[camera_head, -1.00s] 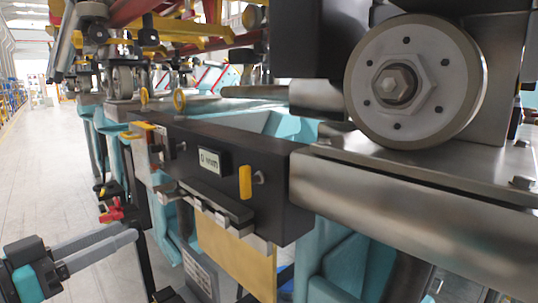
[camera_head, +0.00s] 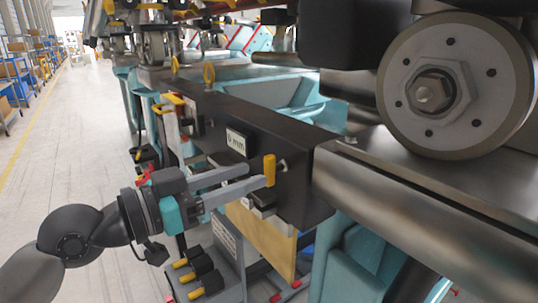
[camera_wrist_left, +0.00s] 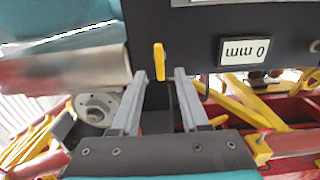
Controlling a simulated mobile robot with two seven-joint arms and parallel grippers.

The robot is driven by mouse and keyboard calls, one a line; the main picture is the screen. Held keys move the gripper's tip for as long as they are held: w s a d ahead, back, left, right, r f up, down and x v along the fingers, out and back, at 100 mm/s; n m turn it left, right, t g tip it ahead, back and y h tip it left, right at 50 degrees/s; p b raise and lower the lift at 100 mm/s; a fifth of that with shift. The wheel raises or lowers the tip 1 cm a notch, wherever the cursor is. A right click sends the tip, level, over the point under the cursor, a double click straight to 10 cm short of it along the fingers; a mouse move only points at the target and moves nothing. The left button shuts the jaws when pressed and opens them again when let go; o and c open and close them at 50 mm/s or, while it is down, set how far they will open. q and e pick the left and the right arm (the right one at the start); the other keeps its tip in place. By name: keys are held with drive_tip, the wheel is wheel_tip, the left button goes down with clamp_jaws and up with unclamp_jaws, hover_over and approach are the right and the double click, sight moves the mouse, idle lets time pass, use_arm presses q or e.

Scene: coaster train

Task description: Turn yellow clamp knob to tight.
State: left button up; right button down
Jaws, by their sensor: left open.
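The yellow clamp knob (camera_head: 270,170) is a short upright bar on the front face of a black beam (camera_head: 300,190). It stands right of a small display reading 0 mm (camera_head: 237,142). My left gripper (camera_head: 257,176) reaches in from the left with its fingers at the knob. In the left wrist view the knob (camera_wrist_left: 159,62) lies between the tips of the two open fingers (camera_wrist_left: 160,73), with gaps on both sides. I cannot tell whether a finger touches it. My right gripper is not in view.
A large grey wheel (camera_head: 452,85) and a steel beam (camera_head: 430,190) stand to the right. A grey unit with several black and yellow handles (camera_head: 205,270) is below my gripper. The pale floor (camera_head: 75,150) at left is open.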

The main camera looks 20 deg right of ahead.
sight(265, 169)
use_arm(q)
drive_tip(key=shift+p+x, duration=0.8)
drive_tip(key=shift+x, duration=1.95)
clamp_jaws()
drive_tip(key=shift+a, duration=0.1)
